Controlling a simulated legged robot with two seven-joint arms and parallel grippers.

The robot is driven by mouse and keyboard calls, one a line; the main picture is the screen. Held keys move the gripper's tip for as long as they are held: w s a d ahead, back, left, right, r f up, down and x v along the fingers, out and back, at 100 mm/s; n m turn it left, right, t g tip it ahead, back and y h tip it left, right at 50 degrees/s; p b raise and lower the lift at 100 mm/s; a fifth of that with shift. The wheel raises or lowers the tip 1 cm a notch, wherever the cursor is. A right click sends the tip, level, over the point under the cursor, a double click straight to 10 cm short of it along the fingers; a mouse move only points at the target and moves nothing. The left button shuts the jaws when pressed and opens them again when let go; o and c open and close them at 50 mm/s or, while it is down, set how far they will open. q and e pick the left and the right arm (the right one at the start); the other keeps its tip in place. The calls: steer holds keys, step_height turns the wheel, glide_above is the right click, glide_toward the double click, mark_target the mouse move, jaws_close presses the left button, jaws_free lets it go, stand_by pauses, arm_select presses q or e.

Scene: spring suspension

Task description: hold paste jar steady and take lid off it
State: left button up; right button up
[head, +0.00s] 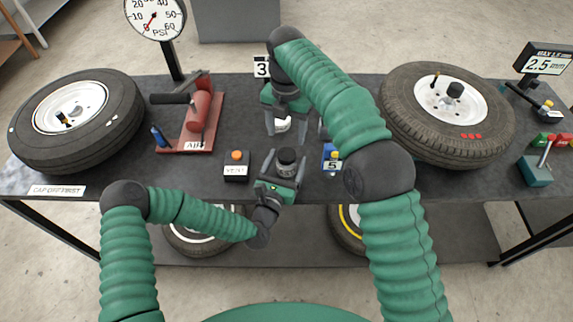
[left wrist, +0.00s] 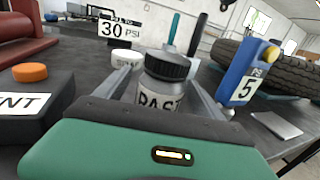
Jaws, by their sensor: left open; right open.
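The paste jar (left wrist: 160,92) is a grey jar with a dark ribbed lid (left wrist: 168,65) and a label partly reading "PAST". It stands upright on the dark table; in the head view its dark lid top (head: 287,156) shows. My left gripper (head: 286,165) is open, with one finger on each side of the jar; I cannot tell whether they touch it. The lid is on the jar. My right gripper (head: 285,122) is open and points down beyond the jar, around or above a small white dish (head: 282,125). Nothing shows in its jaws for sure.
A box with an orange button (head: 236,168) stands left of the jar, and a blue and yellow "5" device (head: 331,158) right. A red tool stand (head: 190,125) and tyres (head: 78,120) (head: 445,112) take up the sides. A "30 PSI" sign (left wrist: 120,29) stands behind.

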arm_select(q)
jaws_close()
stand_by(0.4)
